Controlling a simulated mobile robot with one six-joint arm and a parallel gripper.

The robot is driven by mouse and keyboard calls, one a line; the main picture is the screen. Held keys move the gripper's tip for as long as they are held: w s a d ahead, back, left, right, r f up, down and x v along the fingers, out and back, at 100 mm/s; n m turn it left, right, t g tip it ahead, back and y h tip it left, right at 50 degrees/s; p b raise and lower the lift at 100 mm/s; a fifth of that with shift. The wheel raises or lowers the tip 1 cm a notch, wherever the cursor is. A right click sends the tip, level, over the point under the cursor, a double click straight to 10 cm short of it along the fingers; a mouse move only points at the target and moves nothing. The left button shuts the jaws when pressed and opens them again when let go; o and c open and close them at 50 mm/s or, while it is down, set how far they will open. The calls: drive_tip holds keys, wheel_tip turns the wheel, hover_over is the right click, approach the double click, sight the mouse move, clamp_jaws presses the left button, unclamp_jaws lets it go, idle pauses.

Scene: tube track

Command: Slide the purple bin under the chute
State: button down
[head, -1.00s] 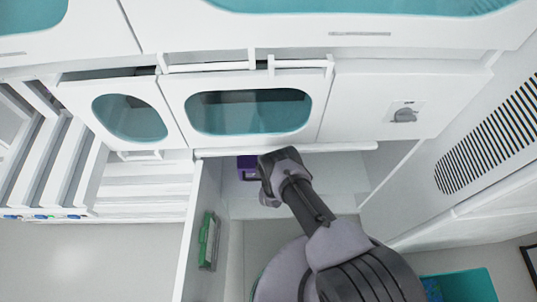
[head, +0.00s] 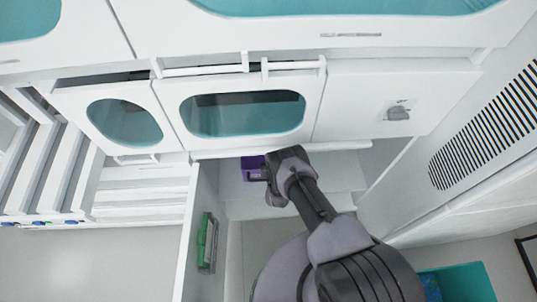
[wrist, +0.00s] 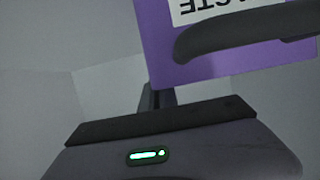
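The purple bin (head: 253,168) stands in the open low compartment, under the front edge of the white cabinet. My gripper (head: 271,178) is at its right side and covers part of it. In the wrist view the purple bin (wrist: 185,62) fills the upper right, with a white label whose letters are upside down. My gripper (wrist: 200,75) appears shut on the bin's wall, though the contact is partly hidden. I cannot make out the chute.
An open white door (head: 196,235) with a green item (head: 207,242) on it bounds the compartment at left. The pale compartment floor (head: 335,172) is clear right of my gripper. A knob panel (head: 398,113) is above right. A teal container (head: 458,285) is at lower right.

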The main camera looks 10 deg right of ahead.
drive_tip(key=shift+d, duration=0.35)
drive_tip(key=shift+s+d, duration=0.15)
drive_tip(key=shift+d, duration=0.85)
drive_tip(key=shift+s+d, duration=0.15)
drive_tip(key=shift+d, duration=0.8)
drive_tip(key=d, duration=0.4)
drive_tip(key=shift+s+p, duration=0.2)
drive_tip(key=shift+p, duration=0.1)
drive_tip(key=shift+s+d, duration=0.15)
drive_tip(key=shift+d, duration=0.85)
drive_tip(key=shift+s+d, duration=0.1)
drive_tip(key=shift+d, duration=0.9)
